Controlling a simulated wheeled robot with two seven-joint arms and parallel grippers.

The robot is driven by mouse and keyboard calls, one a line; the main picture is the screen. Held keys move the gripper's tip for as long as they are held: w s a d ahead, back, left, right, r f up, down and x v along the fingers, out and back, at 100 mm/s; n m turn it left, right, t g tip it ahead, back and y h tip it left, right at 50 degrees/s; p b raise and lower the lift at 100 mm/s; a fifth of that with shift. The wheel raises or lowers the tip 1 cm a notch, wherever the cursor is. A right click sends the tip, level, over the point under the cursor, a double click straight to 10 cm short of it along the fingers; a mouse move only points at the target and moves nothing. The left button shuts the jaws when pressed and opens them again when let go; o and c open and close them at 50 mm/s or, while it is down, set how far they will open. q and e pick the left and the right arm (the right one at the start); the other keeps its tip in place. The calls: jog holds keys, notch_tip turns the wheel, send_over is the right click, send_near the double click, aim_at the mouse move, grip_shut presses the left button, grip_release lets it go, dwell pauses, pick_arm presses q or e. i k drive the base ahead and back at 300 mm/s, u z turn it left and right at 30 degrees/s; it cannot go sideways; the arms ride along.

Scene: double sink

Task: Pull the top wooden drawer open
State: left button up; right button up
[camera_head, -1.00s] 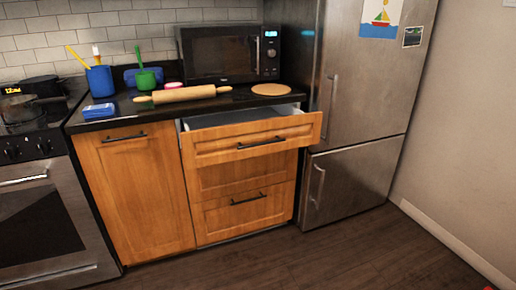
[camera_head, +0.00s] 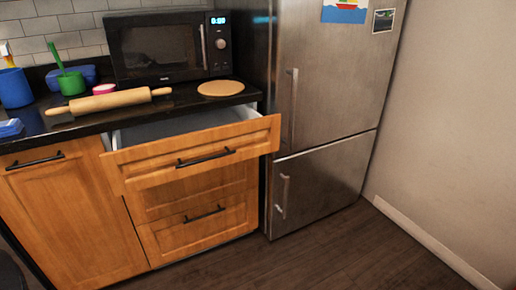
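The top wooden drawer (camera_head: 150,166) is pulled part of the way out below the black counter, at left centre of the head view. Its black bar handle (camera_head: 205,157) is on the front face, and nothing touches it. The pale inside of the drawer shows as a strip behind the front and looks empty there; the rest is hidden under the counter. Neither of my grippers is in view.
A lower drawer (camera_head: 190,234) and a cabinet door (camera_head: 65,215) are shut. A steel fridge (camera_head: 335,90) stands right of the drawers. A rolling pin (camera_head: 110,101) and microwave (camera_head: 165,50) are on the counter. The dark wood floor (camera_head: 320,255) is clear.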

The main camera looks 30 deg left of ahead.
aim_at(143, 157)
jog(key=u, duration=0.25)
jog(key=i, duration=1.05)
jog(key=u, duration=0.7)
